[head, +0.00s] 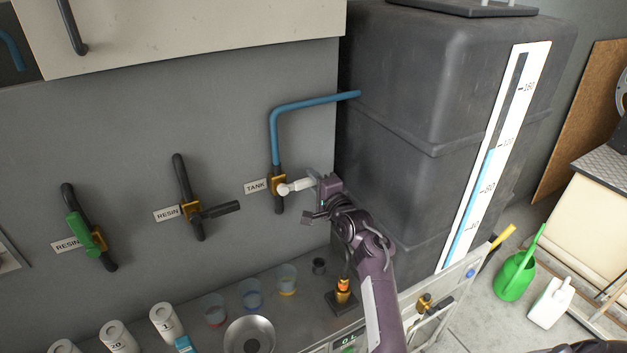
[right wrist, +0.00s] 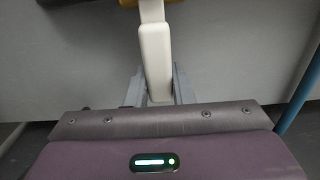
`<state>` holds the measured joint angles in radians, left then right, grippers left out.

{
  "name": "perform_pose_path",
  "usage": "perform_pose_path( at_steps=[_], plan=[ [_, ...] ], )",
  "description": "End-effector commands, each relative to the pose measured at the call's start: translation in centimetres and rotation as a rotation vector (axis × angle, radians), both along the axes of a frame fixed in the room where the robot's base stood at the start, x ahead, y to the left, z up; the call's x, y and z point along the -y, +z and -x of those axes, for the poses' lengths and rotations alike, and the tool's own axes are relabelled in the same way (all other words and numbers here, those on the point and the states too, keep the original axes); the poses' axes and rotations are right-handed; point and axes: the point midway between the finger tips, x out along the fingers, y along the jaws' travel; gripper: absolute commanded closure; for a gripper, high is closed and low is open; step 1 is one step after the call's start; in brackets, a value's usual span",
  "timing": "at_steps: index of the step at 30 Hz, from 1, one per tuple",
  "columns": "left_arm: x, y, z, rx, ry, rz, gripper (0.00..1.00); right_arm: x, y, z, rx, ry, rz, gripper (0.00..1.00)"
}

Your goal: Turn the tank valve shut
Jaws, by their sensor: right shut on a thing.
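The tank valve (head: 278,183) is a brass body on a pipe at the wall, beside a TANK label (head: 256,187). A blue pipe runs from it up and right to the dark grey tank (head: 410,80). Its white lever (head: 297,186) points right, roughly across the pipe. My right gripper (head: 314,184) is shut on the outer end of that lever. In the right wrist view the white lever (right wrist: 155,55) stands between the two grey fingers, with a bit of brass at the top edge. My left gripper is not in view.
Left on the wall are two RESIN valves, one with a black lever (head: 221,209) and one with a green lever (head: 76,230). Cups (head: 251,294), a metal bowl (head: 250,337) and white canisters (head: 166,320) stand on the bench below. A level gauge (head: 494,155) is on the tank.

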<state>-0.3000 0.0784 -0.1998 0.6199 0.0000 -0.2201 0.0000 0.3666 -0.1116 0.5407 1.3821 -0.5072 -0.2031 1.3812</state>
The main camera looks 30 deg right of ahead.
Motion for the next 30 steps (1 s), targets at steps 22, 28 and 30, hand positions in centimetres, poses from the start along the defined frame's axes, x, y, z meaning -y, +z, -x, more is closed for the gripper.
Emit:
perform_pose_path(
  at_steps=[22,28,30],
  plan=[
    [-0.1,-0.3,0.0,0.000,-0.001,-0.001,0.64,0.1,-0.2,0.8,-0.001,-0.001,-0.001,0.56],
    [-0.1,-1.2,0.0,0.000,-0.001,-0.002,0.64,0.2,-0.5,3.8,-0.003,-0.002,-0.001,0.56],
    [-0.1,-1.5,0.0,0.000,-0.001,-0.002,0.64,0.2,-0.5,4.9,-0.003,-0.002,-0.001,0.56]
  ],
)
